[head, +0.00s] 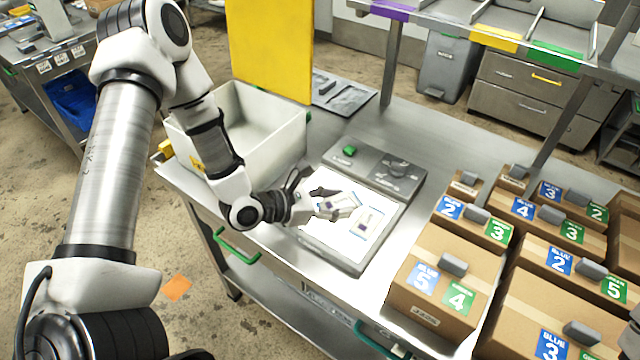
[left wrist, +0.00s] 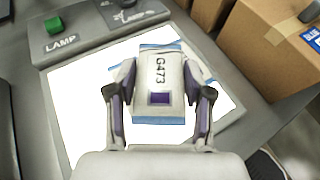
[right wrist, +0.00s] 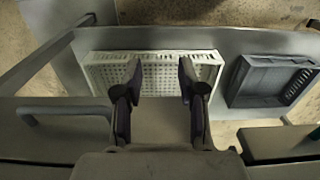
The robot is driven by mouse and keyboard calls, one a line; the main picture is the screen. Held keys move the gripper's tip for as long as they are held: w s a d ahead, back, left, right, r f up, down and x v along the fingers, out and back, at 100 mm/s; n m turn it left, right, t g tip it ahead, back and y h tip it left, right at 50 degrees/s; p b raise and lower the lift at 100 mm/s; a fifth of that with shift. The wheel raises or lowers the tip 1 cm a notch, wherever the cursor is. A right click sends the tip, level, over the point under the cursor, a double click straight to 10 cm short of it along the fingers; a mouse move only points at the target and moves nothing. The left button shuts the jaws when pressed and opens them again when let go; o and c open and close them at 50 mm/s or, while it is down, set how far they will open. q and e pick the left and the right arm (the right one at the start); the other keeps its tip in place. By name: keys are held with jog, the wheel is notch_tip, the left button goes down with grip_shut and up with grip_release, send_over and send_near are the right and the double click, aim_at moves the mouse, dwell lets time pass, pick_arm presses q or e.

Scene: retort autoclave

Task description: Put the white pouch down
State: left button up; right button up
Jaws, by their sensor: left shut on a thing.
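The white pouch (left wrist: 158,80) has blue edges, the print G473 and a purple square. My left gripper (left wrist: 160,78) is shut on it, one finger at each side, over the lit white panel (left wrist: 80,110). In the head view my left gripper (head: 328,204) is over the same panel (head: 315,228). A blue-edged shape with a purple square (head: 368,220) shows just beyond the fingers. I cannot tell whether the pouch touches the panel. My right gripper (right wrist: 158,85) is open and empty in the right wrist view, above a white perforated basket (right wrist: 95,75).
The lamp box has a green button (head: 349,150) and a dark knob (head: 398,168). A white bin (head: 285,135) and a yellow board (head: 268,50) stand left and behind. Numbered cartons (head: 430,295) crowd the right. A grey crate (right wrist: 270,85) lies beside the basket.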

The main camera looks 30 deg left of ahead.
aim_at(309, 189)
pick_arm(q)
jog(key=w+a+n+y, duration=0.1)
jog(key=a+y, duration=0.1)
jog(key=w+a+r+n+t+y, duration=0.1)
jog(key=a+n+y, duration=0.1)
jog(key=a, duration=0.1)
jog(key=w+a+r+n+t+y, duration=0.1)
jog(key=a+n, duration=0.1)
jog(key=a, duration=0.1)
jog(key=shift+a+r+y, duration=0.15)
jog(key=shift+r+y, duration=0.1)
jog(key=shift+y, duration=0.15)
jog(key=r, duration=0.1)
jog(key=a+r+n, duration=0.1)
jog(key=shift+w+r+y, duration=0.3)
jog(key=shift+w+y, duration=0.1)
notch_tip(309, 189, down, 10)
jog(key=shift+r+p, duration=0.1)
jog(key=shift+p, duration=0.35)
jog(key=o, duration=1.1)
